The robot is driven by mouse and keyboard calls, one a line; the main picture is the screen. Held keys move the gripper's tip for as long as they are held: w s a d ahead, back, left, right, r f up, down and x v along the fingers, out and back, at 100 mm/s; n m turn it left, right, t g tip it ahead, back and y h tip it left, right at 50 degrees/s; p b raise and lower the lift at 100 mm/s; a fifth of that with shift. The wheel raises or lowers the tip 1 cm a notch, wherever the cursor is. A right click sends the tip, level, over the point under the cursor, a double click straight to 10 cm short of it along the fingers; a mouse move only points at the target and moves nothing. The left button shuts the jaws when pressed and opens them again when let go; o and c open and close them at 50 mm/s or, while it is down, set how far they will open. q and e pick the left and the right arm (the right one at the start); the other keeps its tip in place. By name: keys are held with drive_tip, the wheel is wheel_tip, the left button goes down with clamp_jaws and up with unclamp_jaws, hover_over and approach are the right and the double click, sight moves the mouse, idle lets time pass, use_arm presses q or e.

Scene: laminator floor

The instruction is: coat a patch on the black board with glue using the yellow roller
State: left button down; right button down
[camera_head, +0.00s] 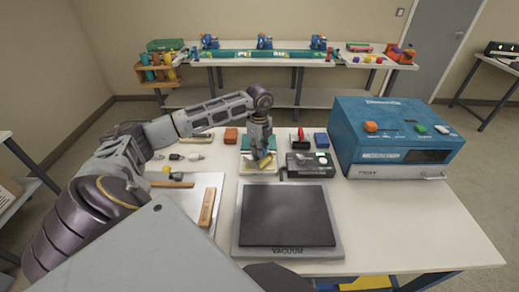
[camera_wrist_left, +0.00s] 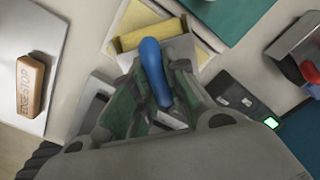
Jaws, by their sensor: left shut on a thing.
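My left gripper (camera_head: 263,158) is shut on the blue handle (camera_wrist_left: 153,65) of the roller. The yellow roller head (camera_wrist_left: 146,36) lies beyond the fingertips in the left wrist view, over or in a small pale tray (camera_wrist_left: 184,50); I cannot tell whether it touches the tray. In the head view the gripper hides most of the roller. The black board (camera_head: 287,213) lies flat on the grey vacuum plate (camera_head: 288,251), nearer to me than the gripper. My right gripper is not in view.
A black device (camera_head: 308,165) stands just right of the gripper, and a large blue machine (camera_head: 390,135) fills the right side. A white board with a wooden edge stop (camera_head: 207,207) lies left. The front right tabletop is clear.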

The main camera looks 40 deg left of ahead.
use_arm(q)
drive_tip(key=shift+r+p, duration=2.25)
drive_tip(key=shift+r, duration=1.25)
drive_tip(key=shift+f, duration=0.1)
